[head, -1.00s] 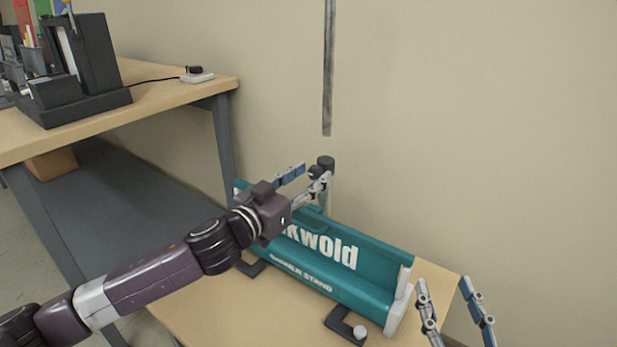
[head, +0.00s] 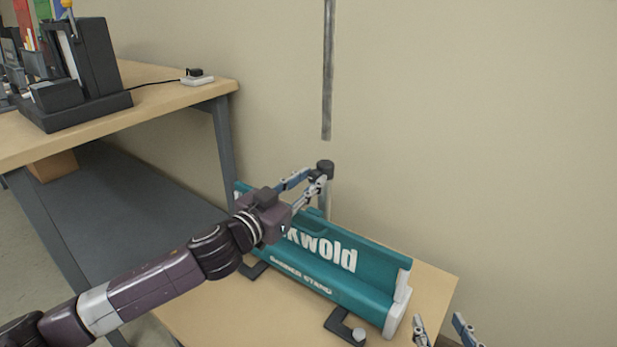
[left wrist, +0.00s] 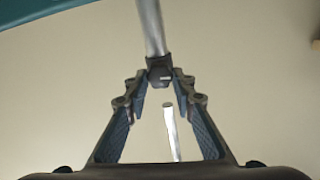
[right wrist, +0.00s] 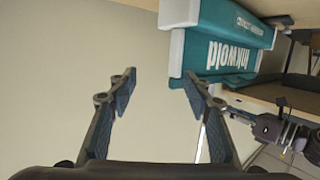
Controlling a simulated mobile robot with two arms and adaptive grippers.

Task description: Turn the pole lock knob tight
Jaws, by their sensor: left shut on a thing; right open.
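The teal banner stand (head: 345,255) stands on a wooden table, with a short grey pole rising behind it to a dark collar (head: 325,168). My left gripper (head: 312,178) is shut on the pole lock knob at the collar. In the left wrist view the dark knob (left wrist: 160,72) sits between the fingertips; the fingers mostly hide it in the head view. An upper pole section (head: 328,75) appears above the collar, with a visible gap between them. My right gripper (head: 440,332) is open and empty near the stand's right end; its fingers also show in the right wrist view (right wrist: 158,80).
A taller desk (head: 150,82) at the left holds a black machine (head: 90,65) and a white corded box (head: 197,79). The wall is close behind.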

